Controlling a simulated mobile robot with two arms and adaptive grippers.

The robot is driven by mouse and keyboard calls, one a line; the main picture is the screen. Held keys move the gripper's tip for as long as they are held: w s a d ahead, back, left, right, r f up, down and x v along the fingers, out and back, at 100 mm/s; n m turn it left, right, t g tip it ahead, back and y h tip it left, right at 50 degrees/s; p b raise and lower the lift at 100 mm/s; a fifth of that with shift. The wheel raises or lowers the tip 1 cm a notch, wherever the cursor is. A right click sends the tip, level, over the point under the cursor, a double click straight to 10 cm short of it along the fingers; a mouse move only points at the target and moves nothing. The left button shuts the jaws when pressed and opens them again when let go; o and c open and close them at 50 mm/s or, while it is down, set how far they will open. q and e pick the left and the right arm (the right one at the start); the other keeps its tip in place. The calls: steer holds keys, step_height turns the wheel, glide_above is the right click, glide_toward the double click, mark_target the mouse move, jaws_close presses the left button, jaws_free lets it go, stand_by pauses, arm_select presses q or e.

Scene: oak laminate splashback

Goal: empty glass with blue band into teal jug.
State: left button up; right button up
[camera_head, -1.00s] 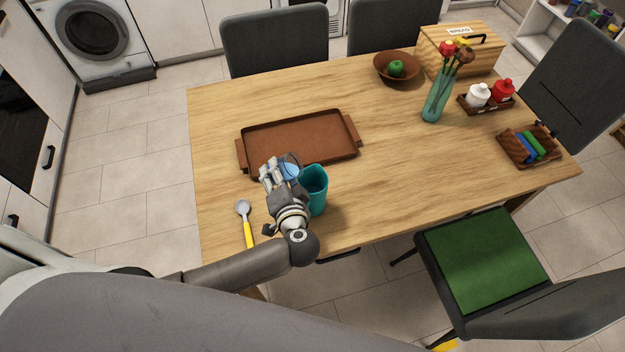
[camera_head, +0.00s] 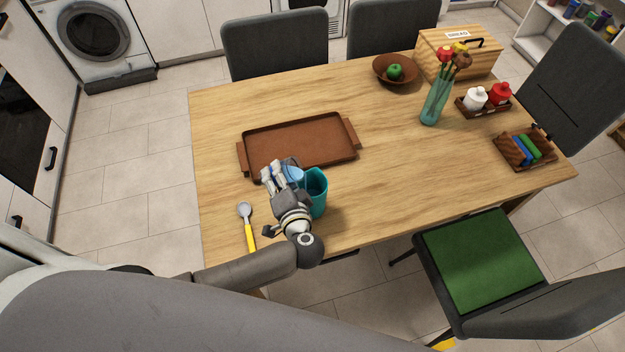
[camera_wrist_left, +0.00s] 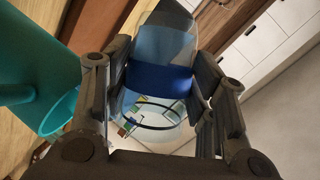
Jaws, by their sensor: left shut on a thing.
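The glass with the blue band (camera_wrist_left: 160,78) is clear and pale, with a wide dark blue band, and sits between the fingers of my left gripper (camera_wrist_left: 158,90). In the head view the glass (camera_head: 294,174) shows only partly, close beside the teal jug's rim; it looks tilted, but its exact angle is hard to tell. The teal jug (camera_head: 317,192) stands upright on the table, just right of my left gripper (camera_head: 280,172). The jug (camera_wrist_left: 28,60) also shows at the left of the wrist view. What the glass holds is unclear. My right gripper is out of view.
A brown tray (camera_head: 300,145) lies just behind the gripper. A spoon with a yellow handle (camera_head: 249,235) lies to the left. A vase with flowers (camera_head: 432,105), a bowl with a green apple (camera_head: 380,73) and a bread box (camera_head: 440,60) stand further off. The table's middle right is clear.

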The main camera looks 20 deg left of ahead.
arm_select(q)
steer(key=shift+r, duration=0.2)
steer(key=shift+r+p, duration=0.1)
steer(key=shift+p, duration=0.35)
steer(key=shift+m, duration=0.3)
steer(key=shift+d+f+m+y+p, duration=0.1)
steer(key=shift+f+m+y+p, duration=0.35)
steer(key=shift+p, duration=0.5)
steer(key=shift+w+d+r+m+y+p, duration=0.15)
steer(key=shift+d+r+m+y+p, duration=0.1)
steer(key=shift+d+m+p, duration=0.1)
steer(key=shift+w+d+r+m, duration=0.1)
steer(key=shift+d+r+m, duration=0.1)
steer(key=shift+d+m, duration=0.15)
stand_by(0.6)
steer(key=shift+w+d+r+m+t+y, duration=0.1)
steer(key=shift+d+r+m+t+y, duration=0.2)
steer(key=shift+r+m+y, duration=0.4)
stand_by(0.9)
steer(key=shift+a+f, duration=0.1)
steer(key=shift+f, duration=0.15)
